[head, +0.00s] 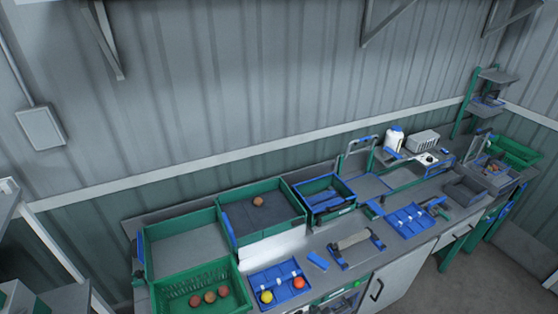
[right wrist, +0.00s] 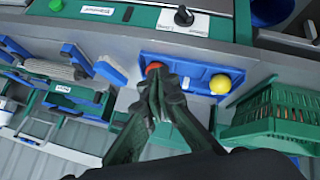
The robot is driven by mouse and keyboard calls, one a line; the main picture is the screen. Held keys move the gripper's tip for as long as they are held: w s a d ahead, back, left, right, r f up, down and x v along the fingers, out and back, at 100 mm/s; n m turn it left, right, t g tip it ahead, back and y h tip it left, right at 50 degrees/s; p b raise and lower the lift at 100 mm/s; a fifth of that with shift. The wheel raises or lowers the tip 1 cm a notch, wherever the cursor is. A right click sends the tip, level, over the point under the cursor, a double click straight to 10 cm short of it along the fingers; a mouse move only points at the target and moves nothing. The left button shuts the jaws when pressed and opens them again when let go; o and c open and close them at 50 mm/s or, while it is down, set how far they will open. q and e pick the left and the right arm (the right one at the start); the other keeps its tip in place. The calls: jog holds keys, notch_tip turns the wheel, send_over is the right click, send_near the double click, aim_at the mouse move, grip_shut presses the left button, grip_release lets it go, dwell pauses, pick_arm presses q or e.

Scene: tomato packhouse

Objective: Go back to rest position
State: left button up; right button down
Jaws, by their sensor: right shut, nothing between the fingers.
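My right gripper (right wrist: 157,95) shows in the right wrist view with its dark green-grey fingers shut together and nothing between them. Its tips appear in front of the blue tray (right wrist: 190,72), partly covering a red tomato (right wrist: 153,67). A yellow tomato (right wrist: 220,84) lies in the same tray to the right. In the head view the tray (head: 281,273) sits on the bench with the yellow tomato (head: 267,296) and red tomato (head: 299,282) in it. I cannot make out the right gripper clearly there. My left gripper is in neither view.
A green crate (head: 168,307) with several tomatoes stands left of the tray. Behind are green-rimmed bins (head: 262,186), one holding a single tomato. A blue block (head: 317,261) and a grey roller-like tool (head: 351,241) lie to the right. Grey floor (head: 465,280) is clear at the lower right.

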jog(key=s+d+r+m+g+h, duration=0.1)
jog(key=s+d+m+g, duration=0.15)
jog(key=s+d, duration=0.55)
jog(key=s+d+r+m+g+h, duration=0.1)
jog(key=s+d+r+m, duration=0.15)
jog(key=s+d, duration=0.6)
jog(key=s+d+r+m+g, duration=0.1)
jog(key=s+d+m, duration=0.4)
jog(key=s, duration=0.5)
notch_tip(320, 180, down, 37)
jog(key=n+g+b, duration=0.1)
jog(key=n+b, duration=0.1)
jog(key=b, duration=0.7)
jog(key=s+f+b, duration=0.3)
jog(key=s+f, duration=0.4)
jog(key=f, duration=0.3)
jog(key=s+f+g+b, duration=0.1)
jog(key=s+f+b, duration=0.2)
jog(key=s+f, duration=0.4)
jog(key=s+f+b, duration=0.4)
jog(key=s+f, duration=0.2)
jog(key=f, duration=0.7)
jog(key=shift+s+a+f+n+g, duration=0.15)
jog(key=shift+s+a+n+g, duration=0.15)
jog(key=shift+s+g, duration=0.1)
